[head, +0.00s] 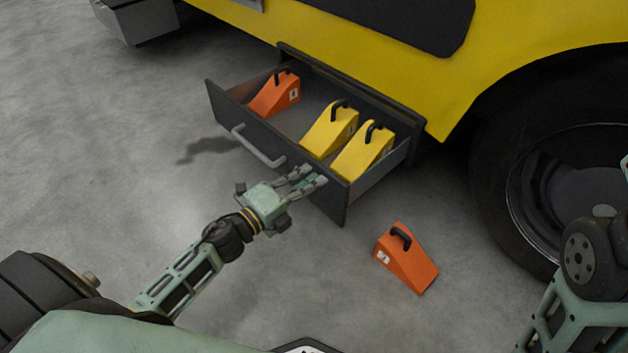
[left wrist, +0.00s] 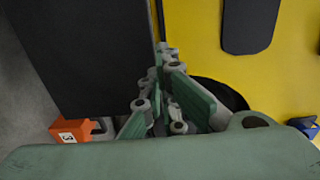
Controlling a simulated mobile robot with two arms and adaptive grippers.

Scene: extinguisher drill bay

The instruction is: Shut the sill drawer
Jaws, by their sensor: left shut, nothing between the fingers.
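The sill drawer (head: 282,133) stands pulled out from under the yellow vehicle body, with its dark front panel facing me. A grey bar handle (head: 258,147) is on that front. Inside are one orange wheel chock (head: 272,97) at the left and two yellow chocks (head: 328,131) (head: 362,152) at the right. My left gripper (head: 307,181) is shut and empty, close to the front panel right of the handle; I cannot tell if it touches. In the left wrist view its fingers (left wrist: 160,95) are beside a dark panel (left wrist: 90,55). My right gripper is out of view.
Another orange chock (head: 408,260) lies on the grey floor right of the drawer. A large black wheel (head: 500,150) stands at the right. The yellow body (head: 400,75) spans the top. Floor left of the drawer is clear. A blue object (left wrist: 303,125) shows in the wrist view.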

